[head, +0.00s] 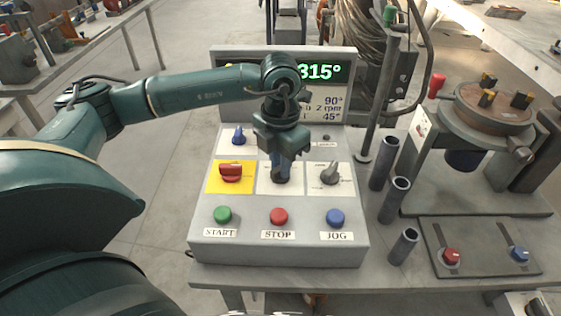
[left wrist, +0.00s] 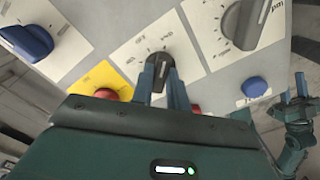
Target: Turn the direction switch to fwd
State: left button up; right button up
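The dark direction switch (left wrist: 158,58) is a small knob on a white plate with printed labels in the left wrist view. The print is too small to read surely. In the head view it is mostly hidden under my left gripper (head: 281,172), which points down at the console's middle plate. In the left wrist view the left gripper's fingers (left wrist: 162,84) sit close on both sides of the knob, with no clear gap. My right gripper (left wrist: 298,92) shows at the right edge of the left wrist view, away from the panel; its finger gap is unclear.
The console (head: 207,247) has a red knob (head: 231,172) on yellow, a grey knob (head: 331,173), a blue knob (head: 239,135), and green, red and blue buttons. Its display (head: 322,72) reads 315°. Grey tubes (head: 394,199) and a round positioner table (head: 494,105) stand at the right.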

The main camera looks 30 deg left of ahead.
pick_arm(q)
jog(key=o, duration=0.4)
jog(key=shift+r, duration=0.1)
notch_tip(320, 180, up, 13)
dwell(0.4)
jog(key=shift+s, duration=0.15)
dwell(0.4)
